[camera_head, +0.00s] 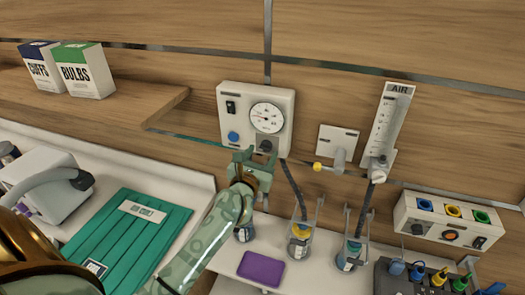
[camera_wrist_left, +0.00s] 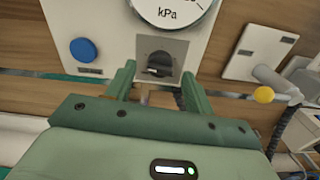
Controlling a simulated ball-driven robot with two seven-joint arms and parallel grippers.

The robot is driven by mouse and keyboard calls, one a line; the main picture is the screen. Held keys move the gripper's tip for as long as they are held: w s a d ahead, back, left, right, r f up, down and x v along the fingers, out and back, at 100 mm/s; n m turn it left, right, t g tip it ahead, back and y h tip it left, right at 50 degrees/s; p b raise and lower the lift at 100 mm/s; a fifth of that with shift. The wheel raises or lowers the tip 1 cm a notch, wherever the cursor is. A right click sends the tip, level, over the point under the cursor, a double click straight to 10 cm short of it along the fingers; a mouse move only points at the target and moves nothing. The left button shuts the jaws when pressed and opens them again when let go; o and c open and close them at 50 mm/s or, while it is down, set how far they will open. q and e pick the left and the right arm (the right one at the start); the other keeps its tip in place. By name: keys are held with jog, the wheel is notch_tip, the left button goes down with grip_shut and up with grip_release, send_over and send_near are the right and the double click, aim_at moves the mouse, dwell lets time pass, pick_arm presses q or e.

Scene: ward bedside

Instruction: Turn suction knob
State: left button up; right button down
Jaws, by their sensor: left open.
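The suction unit (camera_head: 243,100) is a white box on the wood wall with a round kPa gauge (camera_head: 267,117), a blue button (camera_head: 233,136) and a dark knob (camera_head: 265,146) below the gauge. In the left wrist view the dark knob (camera_wrist_left: 155,65) sits on a grey square plate. My left gripper (camera_head: 255,155) is at the lower edge of the unit, just under the knob. In the left wrist view its green fingers (camera_wrist_left: 157,82) are open, one on each side of the knob's plate. I cannot tell whether they touch it. My right gripper is not in view.
An AIR flowmeter (camera_head: 391,115) and a wall outlet with a yellow tip (camera_head: 338,147) are to the right. Jars (camera_head: 300,240) with hoses stand below. A purple pad (camera_head: 261,269) and a green folded item (camera_head: 128,235) lie on the white surface. CUFFS and BULBS boxes (camera_head: 84,70) stand on a shelf.

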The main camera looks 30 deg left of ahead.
pick_arm(q)
jog(key=shift+w+a, duration=0.15)
jog(key=shift+w, duration=0.55)
jog(key=c, duration=1)
jog(key=shift+o, duration=0.2)
jog(key=shift+m+p, duration=0.65)
jog(key=shift+m, duration=0.55)
jog(key=o, duration=1)
jog(key=shift+c, duration=0.2)
